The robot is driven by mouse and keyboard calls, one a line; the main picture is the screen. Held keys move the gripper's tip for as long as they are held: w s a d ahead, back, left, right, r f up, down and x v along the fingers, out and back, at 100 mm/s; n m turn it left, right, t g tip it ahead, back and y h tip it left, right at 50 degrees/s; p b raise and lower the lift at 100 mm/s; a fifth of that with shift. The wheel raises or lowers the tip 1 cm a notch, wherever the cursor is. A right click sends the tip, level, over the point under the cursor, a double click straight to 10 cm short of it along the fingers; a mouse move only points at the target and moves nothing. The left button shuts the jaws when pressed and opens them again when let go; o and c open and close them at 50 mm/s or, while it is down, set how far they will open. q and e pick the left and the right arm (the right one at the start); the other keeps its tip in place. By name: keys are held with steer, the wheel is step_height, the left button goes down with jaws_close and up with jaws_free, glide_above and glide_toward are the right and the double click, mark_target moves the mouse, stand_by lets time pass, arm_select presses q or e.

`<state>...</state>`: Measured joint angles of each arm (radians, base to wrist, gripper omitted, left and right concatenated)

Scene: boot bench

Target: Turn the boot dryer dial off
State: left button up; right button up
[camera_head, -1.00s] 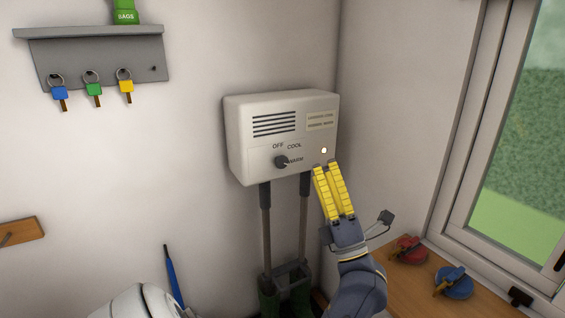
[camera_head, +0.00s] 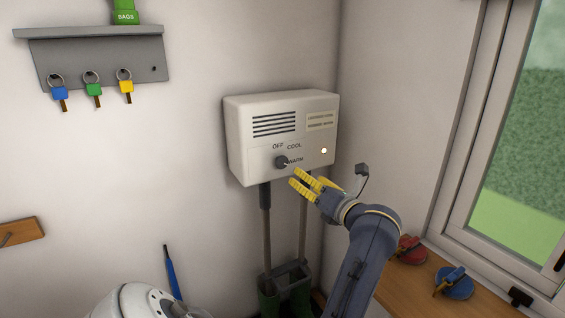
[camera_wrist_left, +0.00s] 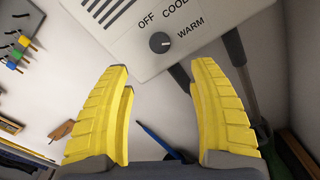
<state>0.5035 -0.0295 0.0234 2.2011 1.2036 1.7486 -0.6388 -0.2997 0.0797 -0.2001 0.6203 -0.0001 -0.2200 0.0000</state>
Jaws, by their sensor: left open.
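The boot dryer (camera_head: 240,140) is a white wall box with a vent, labels and a small lit lamp (camera_head: 324,150). Its dark round dial (camera_head: 281,162) sits low on the front, beside the words OFF, COOL and WARM. In the left wrist view the dial (camera_wrist_left: 159,42) has its pale mark on the side toward WARM. My left gripper (camera_head: 295,177), with yellow fingers, is open and empty, just below and right of the dial, apart from it. In the left wrist view the dial lies beyond the gap between the fingertips (camera_wrist_left: 160,67). My right gripper is not seen.
A key shelf (camera_head: 95,62) hangs at left. A wooden bench (camera_head: 405,290) with red (camera_head: 411,250) and blue (camera_head: 455,282) items is right, below the window.

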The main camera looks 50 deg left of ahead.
mark_target(284, 162)
arm_select(q)
steer(key=w+a, duration=0.1)
steer(key=a, duration=0.3)
steer(key=w+a, duration=0.1)
steer(key=a, duration=0.9)
steer(key=shift+w+a, duration=0.1)
steer(key=shift+w, duration=0.3)
steer(key=c, duration=1.3)
